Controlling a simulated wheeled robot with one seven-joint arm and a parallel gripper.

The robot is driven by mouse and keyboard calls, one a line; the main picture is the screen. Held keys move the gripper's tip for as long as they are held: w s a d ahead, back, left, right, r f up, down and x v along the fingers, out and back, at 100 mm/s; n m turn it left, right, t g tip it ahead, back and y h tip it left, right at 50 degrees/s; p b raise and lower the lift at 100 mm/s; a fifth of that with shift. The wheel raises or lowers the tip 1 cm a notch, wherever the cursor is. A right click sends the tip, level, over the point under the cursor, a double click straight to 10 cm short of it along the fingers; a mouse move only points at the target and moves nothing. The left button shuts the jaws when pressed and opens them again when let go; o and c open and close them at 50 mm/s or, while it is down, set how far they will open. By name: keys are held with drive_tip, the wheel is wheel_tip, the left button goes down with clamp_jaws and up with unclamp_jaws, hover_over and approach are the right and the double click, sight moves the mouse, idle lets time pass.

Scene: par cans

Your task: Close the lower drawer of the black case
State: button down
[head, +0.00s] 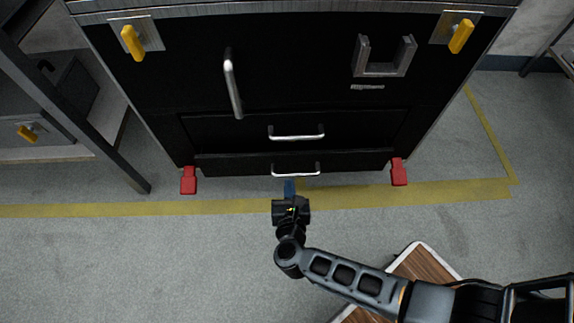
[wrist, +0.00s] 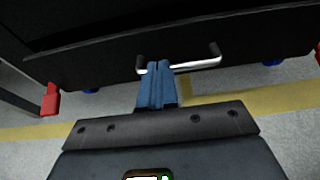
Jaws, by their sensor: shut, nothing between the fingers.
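The black case (head: 300,65) fills the top middle of the head view. Its lower drawer (head: 230,163) has a silver bar handle (head: 296,174) and its front stands a little out from the case. The upper drawer (head: 225,131) sits above it with its own handle (head: 297,137). My gripper (head: 290,184) is shut and empty, just in front of the lower drawer's handle. In the wrist view the blue fingers (wrist: 157,68) are together at the handle (wrist: 195,64), overlapping its left part. I cannot tell whether they touch it.
Red caster pedals (head: 189,180) (head: 399,172) stick out at the case's bottom corners. A metal-legged table (head: 70,110) stands on the left. A wooden board (head: 424,264) lies near my arm.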

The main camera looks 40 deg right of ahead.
sight(287, 157)
drive_tip(key=x, duration=0.2)
drive_tip(key=b+x, duration=0.1)
drive_tip(key=x, duration=0.1)
drive_tip(key=b+x, duration=0.1)
drive_tip(key=x, duration=0.2)
drive_tip(key=shift+w+d+r, duration=0.1)
drive_tip(key=shift+w+r, duration=0.1)
drive_tip(key=shift+r, duration=0.05)
drive_tip(key=shift+w+d+r+b, duration=0.1)
drive_tip(key=shift+w+d+b, duration=0.2)
drive_tip(key=shift+w+d, duration=0.15)
drive_tip(key=shift+w, duration=0.1)
